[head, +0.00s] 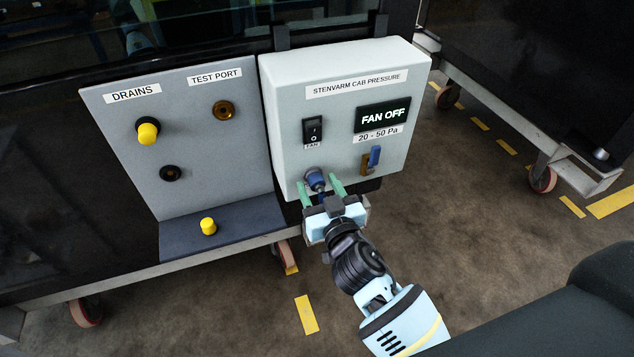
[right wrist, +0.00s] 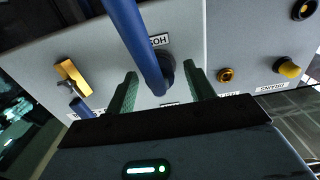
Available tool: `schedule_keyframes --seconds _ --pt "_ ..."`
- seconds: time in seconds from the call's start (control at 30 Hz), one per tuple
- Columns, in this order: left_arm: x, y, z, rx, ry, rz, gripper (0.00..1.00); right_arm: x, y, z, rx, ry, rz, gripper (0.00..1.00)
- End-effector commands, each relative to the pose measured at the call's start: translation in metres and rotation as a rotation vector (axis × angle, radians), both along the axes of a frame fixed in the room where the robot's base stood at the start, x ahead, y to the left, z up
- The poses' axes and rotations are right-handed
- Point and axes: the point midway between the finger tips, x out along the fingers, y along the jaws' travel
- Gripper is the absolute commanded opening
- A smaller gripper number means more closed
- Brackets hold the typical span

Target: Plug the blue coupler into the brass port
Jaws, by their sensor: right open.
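The blue coupler (head: 316,180) is at the lower left of the grey control box, at a round fitting. In the right wrist view a blue tube (right wrist: 140,45) crosses from the top to between my fingers, in front of a dark round fitting. My right gripper (head: 320,187) is open, its green fingers on either side of the coupler; I cannot tell whether they touch it. It also shows in the right wrist view (right wrist: 162,78). The brass port (head: 223,110) is under the TEST PORT label, open and empty; it also shows in the right wrist view (right wrist: 226,75). My left gripper is not in view.
The control box (head: 285,120) reads FAN OFF and has a rocker switch (head: 313,130) and a blue-handled brass valve (head: 371,158). The left panel (head: 195,140) has a yellow-capped drain (head: 147,132) and a dark port (head: 170,173). A yellow cap (head: 208,226) stands on the ledge.

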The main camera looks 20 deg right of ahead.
Motion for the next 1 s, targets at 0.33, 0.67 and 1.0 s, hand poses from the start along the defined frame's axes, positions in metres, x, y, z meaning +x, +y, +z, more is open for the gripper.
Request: schedule_keyframes --seconds 0.33,0.67,1.0 --pt "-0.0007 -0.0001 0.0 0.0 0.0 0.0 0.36 0.0 -0.0001 -0.0001 0.001 0.001 0.0 0.54" --pt "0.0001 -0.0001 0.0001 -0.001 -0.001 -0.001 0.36 0.0 -0.0005 0.0 -0.001 0.0 0.0 0.41" --pt "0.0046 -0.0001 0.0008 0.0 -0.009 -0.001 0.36 0.0 -0.0004 0.0 -0.001 0.0 0.0 0.0"
